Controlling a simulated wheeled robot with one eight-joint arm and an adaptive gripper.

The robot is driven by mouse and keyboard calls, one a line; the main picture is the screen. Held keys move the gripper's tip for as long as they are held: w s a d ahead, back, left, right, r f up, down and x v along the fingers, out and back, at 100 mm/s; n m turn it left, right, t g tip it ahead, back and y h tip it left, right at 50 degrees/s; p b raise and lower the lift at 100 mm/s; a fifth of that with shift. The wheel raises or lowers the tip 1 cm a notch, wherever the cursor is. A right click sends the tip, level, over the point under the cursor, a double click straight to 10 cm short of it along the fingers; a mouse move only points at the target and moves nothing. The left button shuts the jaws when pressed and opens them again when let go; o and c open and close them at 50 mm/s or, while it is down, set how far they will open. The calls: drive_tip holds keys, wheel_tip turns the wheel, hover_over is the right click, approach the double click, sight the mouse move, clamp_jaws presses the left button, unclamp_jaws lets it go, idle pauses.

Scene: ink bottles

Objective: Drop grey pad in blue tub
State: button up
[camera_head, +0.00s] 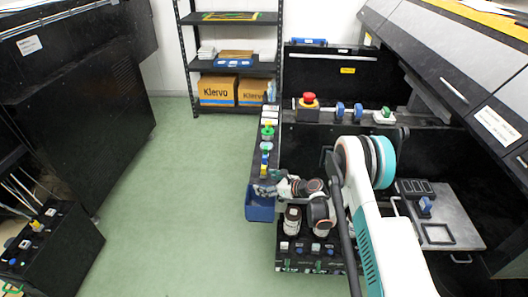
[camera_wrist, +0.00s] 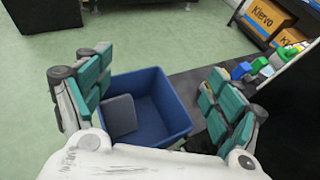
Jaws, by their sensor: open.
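The blue tub (camera_head: 260,208) is at the end of the narrow black ledge, left of my arm in the head view. It also shows in the wrist view (camera_wrist: 165,105), below and between my fingers. The grey pad (camera_wrist: 121,116) lies inside the tub, at its left side, seemingly tilted against the wall. My gripper (camera_wrist: 152,95) is open above the tub, its teal fingers apart on either side of it and nothing between them. In the head view my gripper (camera_head: 268,188) is over the tub, covering part of its rim.
Green and blue bottles or caps (camera_head: 267,135) line the ledge behind the tub. A black rack of bottles (camera_head: 300,255) stands under my arm. A shelf with Klervo boxes (camera_head: 218,90) is at the back.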

drive_tip(key=v, duration=1.1)
wheel_tip(320, 180, up, 16)
drive_tip(key=s+d+n+h, duration=0.2)
drive_tip(key=n+h, duration=0.1)
drive_tip(key=n, duration=0.3)
drive_tip(key=s+d+r+n+h, duration=0.25)
drive_tip(key=s+r+n, duration=0.45)
drive_tip(key=r, duration=0.4)
drive_tip(key=s+d+r+n+h, duration=0.2)
drive_tip(key=s+d+n, duration=0.1)
drive_tip(key=s, duration=0.6)
drive_tip(key=s+d+r+n+h, duration=0.1)
drive_tip(key=s+d+r+n, duration=0.1)
drive_tip(key=s, duration=0.8)
drive_tip(key=s+d+r+n+h, duration=0.2)
drive_tip(key=s+d+n, duration=0.2)
drive_tip(key=s, duration=0.6)
drive_tip(key=n, duration=0.2)
drive_tip(key=shift+d+r+n+h, duration=0.2)
drive_tip(key=shift+r+n+h, duration=0.1)
drive_tip(key=shift+r+h, duration=0.1)
